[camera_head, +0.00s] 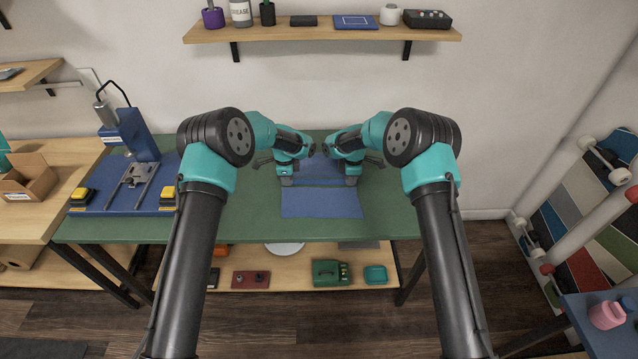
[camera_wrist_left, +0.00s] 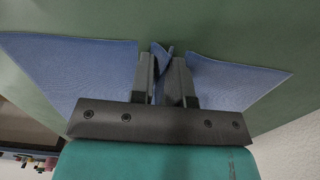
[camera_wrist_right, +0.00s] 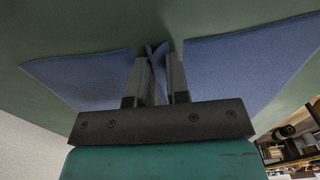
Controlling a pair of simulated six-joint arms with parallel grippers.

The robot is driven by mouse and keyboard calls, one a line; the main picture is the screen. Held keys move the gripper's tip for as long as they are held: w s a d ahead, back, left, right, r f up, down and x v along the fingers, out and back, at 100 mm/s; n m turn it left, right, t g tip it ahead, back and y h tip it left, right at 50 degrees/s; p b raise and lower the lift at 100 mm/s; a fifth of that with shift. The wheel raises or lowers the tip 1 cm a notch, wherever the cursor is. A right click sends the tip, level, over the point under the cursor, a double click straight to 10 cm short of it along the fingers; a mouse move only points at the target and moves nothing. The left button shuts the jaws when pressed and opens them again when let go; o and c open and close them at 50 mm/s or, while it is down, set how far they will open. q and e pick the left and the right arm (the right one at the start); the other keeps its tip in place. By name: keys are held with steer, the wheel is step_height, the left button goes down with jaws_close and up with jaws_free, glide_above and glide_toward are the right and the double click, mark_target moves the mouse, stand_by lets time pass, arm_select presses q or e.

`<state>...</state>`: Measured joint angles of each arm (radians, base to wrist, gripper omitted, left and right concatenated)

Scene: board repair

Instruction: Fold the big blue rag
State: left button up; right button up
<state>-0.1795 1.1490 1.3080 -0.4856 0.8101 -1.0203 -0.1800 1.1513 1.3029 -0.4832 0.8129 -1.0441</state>
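The big blue rag (camera_head: 320,203) lies on the green table, with a front part and a back part showing on either side of my grippers. My left gripper (camera_head: 287,182) is at its left side and my right gripper (camera_head: 351,181) at its right side. In the left wrist view, a raised ridge of the rag (camera_wrist_left: 85,62) is pinched between the fingers of the left gripper (camera_wrist_left: 163,68). In the right wrist view, the rag (camera_wrist_right: 245,62) is likewise pinched up between the fingers of the right gripper (camera_wrist_right: 159,65). My arms hide some of the rag's middle.
A blue press machine (camera_head: 128,145) on a blue base stands at the table's left. The green table (camera_head: 250,215) is clear left and right of the rag. A wall shelf (camera_head: 320,33) is above, and a lower shelf (camera_head: 297,275) holds a green case (camera_head: 330,272).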

arm_select(q)
jaws_close()
arm_select(e)
steer(key=shift+f, duration=0.1)
jaws_close()
arm_select(q)
steer(key=shift+p, duration=2.55)
steer(key=shift+r+b, duration=0.1)
steer(key=shift+b, duration=0.4)
arm_select(e)
steer(key=shift+r, duration=0.2)
